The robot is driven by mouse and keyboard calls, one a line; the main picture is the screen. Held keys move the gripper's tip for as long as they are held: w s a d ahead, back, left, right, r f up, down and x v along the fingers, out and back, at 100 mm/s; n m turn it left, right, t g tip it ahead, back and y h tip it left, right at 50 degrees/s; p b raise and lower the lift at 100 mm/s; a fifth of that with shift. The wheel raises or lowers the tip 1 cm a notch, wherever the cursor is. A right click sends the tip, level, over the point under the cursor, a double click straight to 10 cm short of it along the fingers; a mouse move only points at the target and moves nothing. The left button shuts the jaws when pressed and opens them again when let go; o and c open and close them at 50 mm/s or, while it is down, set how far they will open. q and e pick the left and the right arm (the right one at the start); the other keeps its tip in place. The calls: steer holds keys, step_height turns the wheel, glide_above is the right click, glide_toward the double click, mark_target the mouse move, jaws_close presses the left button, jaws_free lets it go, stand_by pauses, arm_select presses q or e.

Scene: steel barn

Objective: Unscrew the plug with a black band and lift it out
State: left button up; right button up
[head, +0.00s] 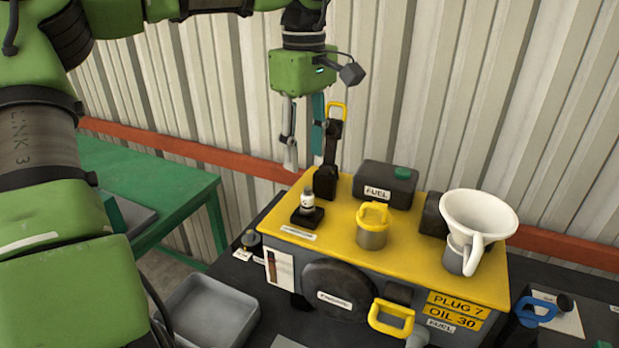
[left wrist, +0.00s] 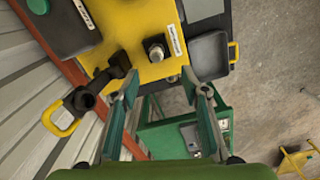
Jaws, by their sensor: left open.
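A small white plug (head: 307,199) with a dark band stands upright in a black block on the yellow engine top (head: 340,228). From above, in the left wrist view, the plug (left wrist: 156,51) shows as a grey-and-black stud beside a white label. My left gripper (head: 304,160) is open and empty above and behind the plug, fingers pointing down. In the left wrist view its fingertips (left wrist: 160,78) are apart, with the plug beyond the gap between them. My right gripper is not in view.
A black upright part with a yellow handle (head: 327,172) stands close to my left fingers. A black fuel tank (head: 385,183), a yellow-capped filler (head: 373,234) and a white funnel (head: 478,218) stand to the right. A grey tray (head: 210,308) lies front left.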

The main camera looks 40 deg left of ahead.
mark_target(308, 188)
arm_select(q)
step_height(308, 188, down, 4)
steer(key=shift+r+p, duration=0.2)
steer(key=shift+p, duration=0.2)
steer(key=f, duration=0.2)
steer(key=f+p, duration=0.1)
steer(key=f, duration=0.3)
steer(key=shift+w+f+p, duration=0.35)
steer(key=shift+f, duration=0.6)
steer(key=c, duration=1.1)
jaws_close()
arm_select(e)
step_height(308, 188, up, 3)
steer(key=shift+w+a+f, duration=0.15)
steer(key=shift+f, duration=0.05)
